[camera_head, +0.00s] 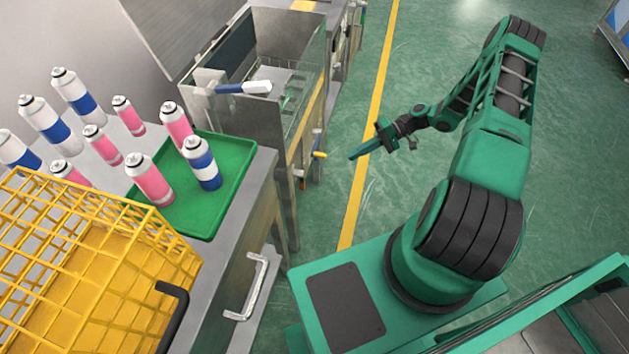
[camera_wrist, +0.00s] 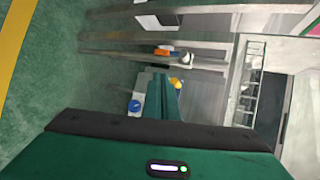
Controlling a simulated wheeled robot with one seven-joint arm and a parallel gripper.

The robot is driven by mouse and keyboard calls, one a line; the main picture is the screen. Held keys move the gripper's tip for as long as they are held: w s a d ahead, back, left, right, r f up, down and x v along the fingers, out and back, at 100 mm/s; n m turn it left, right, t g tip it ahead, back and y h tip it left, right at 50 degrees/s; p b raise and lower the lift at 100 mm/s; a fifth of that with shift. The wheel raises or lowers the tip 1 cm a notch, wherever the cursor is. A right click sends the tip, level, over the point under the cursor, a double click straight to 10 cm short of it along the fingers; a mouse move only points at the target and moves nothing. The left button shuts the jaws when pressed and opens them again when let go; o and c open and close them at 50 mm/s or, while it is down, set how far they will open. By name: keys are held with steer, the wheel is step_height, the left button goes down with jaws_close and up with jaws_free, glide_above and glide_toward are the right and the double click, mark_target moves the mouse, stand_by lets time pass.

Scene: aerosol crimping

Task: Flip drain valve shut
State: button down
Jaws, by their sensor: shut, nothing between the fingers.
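A small valve fitting (camera_head: 319,154) with a yellow end juts from the right side of the metal tank (camera_head: 303,130) in the head view. An orange part shows just below it. In the wrist view I see an orange piece (camera_wrist: 163,53) beside a pale metal part, a yellow knob (camera_wrist: 176,84) and a blue round part (camera_wrist: 135,105). I cannot tell which of these is the drain valve's handle. My gripper (camera_head: 353,157) is shut and empty, its tips pointing left at the fitting with a small gap. Its green fingers (camera_wrist: 160,95) partly cover the wrist view.
A blue-and-white handle (camera_head: 243,88) lies across the tank's top. A green tray (camera_head: 205,220) with several cans, and a yellow wire basket (camera_head: 105,270), stand on the left bench. Green floor (camera_head: 365,210) with a yellow line lies open between the tank and my arm.

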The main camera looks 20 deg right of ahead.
steer(key=a+f+m+t+y, duration=0.2)
steer(key=f+t, duration=0.4)
steer(key=f, duration=0.3)
steer(key=shift+a+f+y, duration=0.3)
steer(key=shift+a+y, duration=0.6)
steer(key=shift+a, duration=0.2)
steer(key=shift+a, duration=0.15)
steer(key=a, duration=1.1)
steer(key=shift+w+a, duration=0.2)
steer(key=shift+w, duration=0.05)
